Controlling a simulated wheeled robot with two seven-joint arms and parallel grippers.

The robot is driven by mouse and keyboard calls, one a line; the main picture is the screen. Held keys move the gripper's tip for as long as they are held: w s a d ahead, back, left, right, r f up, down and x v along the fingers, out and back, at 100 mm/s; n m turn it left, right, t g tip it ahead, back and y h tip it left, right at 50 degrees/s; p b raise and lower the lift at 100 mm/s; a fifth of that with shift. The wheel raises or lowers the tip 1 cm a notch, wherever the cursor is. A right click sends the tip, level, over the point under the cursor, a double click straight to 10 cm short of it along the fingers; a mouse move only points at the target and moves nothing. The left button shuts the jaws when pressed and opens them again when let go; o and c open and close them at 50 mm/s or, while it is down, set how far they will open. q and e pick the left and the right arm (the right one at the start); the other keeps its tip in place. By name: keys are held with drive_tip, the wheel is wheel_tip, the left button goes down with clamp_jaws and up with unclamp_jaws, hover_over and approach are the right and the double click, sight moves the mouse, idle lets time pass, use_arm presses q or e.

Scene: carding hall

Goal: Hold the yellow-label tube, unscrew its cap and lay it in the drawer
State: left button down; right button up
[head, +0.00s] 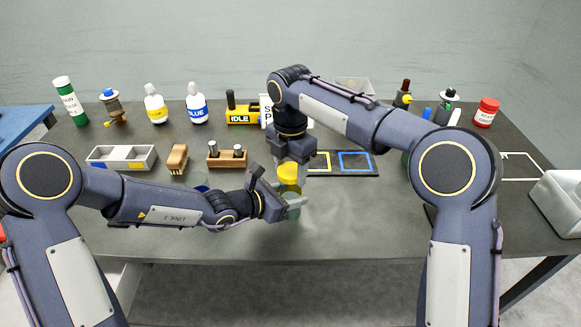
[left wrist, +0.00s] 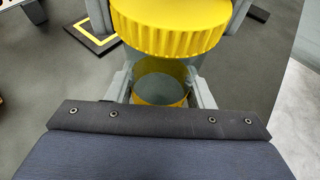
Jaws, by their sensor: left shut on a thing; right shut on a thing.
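The tube (head: 291,211) is pale and see-through, and stands upright between the fingers of my left gripper (head: 290,203). In the left wrist view the tube (left wrist: 160,82) shows a yellow band between the two grey fingers. My right gripper (head: 289,163) reaches down from above and is shut on the ridged yellow cap (head: 289,175). The cap (left wrist: 170,28) looks large in the left wrist view, above the tube; I cannot tell whether they touch. I cannot make out a drawer for certain.
A grey divided tray (head: 122,167), a brush (head: 178,158) and a wooden holder (head: 227,161) stand left of centre. Bottles and a yellow IDLE block (head: 240,117) line the back. Yellow and blue frames (head: 355,162) lie behind the tube. A pale bin (head: 560,205) is at right.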

sight(291, 170)
drive_tip(key=shift+r, duration=0.15)
drive_tip(key=shift+r, duration=0.9)
drive_tip(key=shift+r, duration=2.05)
use_arm(q)
drive_tip(key=c, duration=0.6)
unclamp_jaws()
